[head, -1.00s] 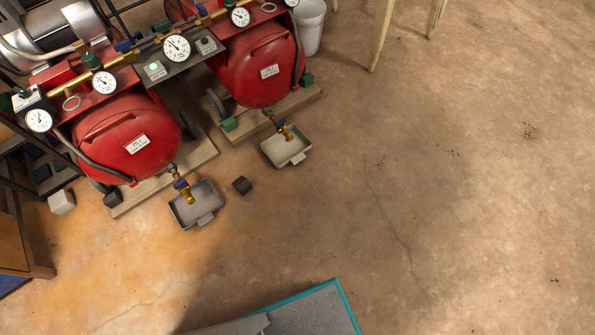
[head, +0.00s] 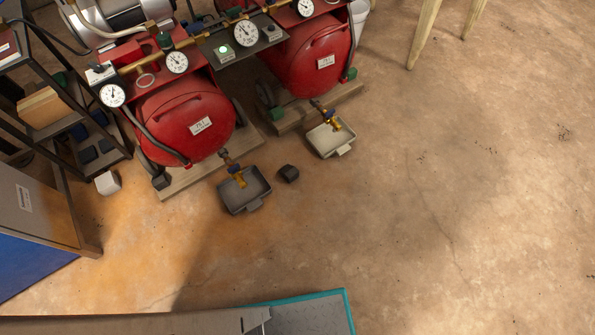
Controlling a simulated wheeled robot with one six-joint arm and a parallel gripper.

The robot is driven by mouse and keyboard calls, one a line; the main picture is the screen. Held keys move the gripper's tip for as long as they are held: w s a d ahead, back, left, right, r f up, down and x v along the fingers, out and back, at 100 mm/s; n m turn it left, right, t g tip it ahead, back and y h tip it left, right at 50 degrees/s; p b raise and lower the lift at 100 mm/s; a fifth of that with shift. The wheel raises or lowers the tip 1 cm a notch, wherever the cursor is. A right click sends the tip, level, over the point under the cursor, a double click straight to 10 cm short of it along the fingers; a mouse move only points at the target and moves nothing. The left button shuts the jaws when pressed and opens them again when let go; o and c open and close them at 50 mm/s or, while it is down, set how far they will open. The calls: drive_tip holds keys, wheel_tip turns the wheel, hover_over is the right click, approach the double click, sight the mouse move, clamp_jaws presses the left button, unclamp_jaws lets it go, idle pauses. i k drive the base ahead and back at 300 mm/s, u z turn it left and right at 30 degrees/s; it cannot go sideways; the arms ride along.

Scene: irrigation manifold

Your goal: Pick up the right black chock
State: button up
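A small black chock (head: 288,173) lies on the bare floor between the dark grey drip tray (head: 262,203) and the pale drip tray (head: 350,139). It is the right one of two black chocks near the tanks and touches neither tray. The other black chock (head: 160,181) is farther left, at the front left corner of the left red tank's (head: 180,112) wooden base. My gripper is not in view.
The right red tank (head: 308,68) carries green chocks (head: 278,114) at its base. A white block (head: 107,183) lies on the floor by a dark shelf rack at left. A cabinet (head: 40,210) stands at the left edge. Pale wooden legs (head: 424,35) stand at top. Floor at right is clear.

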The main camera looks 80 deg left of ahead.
sight(289, 172)
drive_tip(key=k, duration=2.05)
drive_tip(key=u, duration=1.4)
drive_tip(key=i, duration=1.65)
drive_tip(key=u, duration=0.05)
